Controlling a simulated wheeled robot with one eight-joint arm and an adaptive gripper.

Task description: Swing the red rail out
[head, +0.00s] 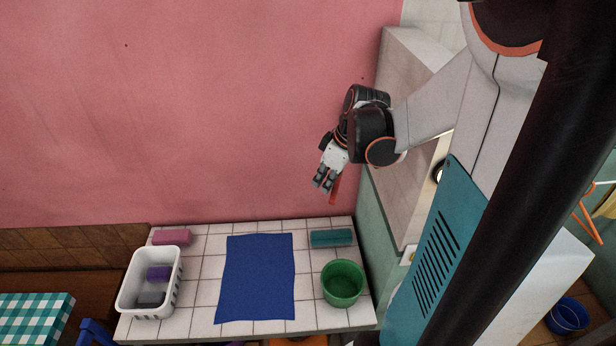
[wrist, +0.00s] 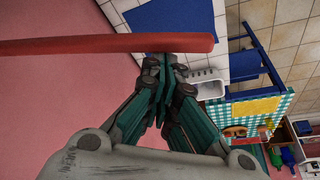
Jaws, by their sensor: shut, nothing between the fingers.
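The red rail (wrist: 105,44) is a round bar that crosses the upper part of the wrist view from the left edge to a blunt free end right of centre. In the head view only a short red piece of it (head: 336,190) shows beside the fingers; the rest is hidden or seen end-on. My gripper (head: 323,187) points down near the pink wall, above the back of the tiled counter. In the wrist view my gripper (wrist: 165,62) is shut and empty, its fingertips close by the rail near its free end. I cannot tell whether they touch it.
Below, the tiled counter (head: 205,290) holds a blue cloth (head: 257,278), a green bowl (head: 342,283), a white basket (head: 150,284), a pink roll (head: 171,237) and a teal roll (head: 331,238). A pale cabinet (head: 400,130) stands right of my gripper. The space left of it is clear.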

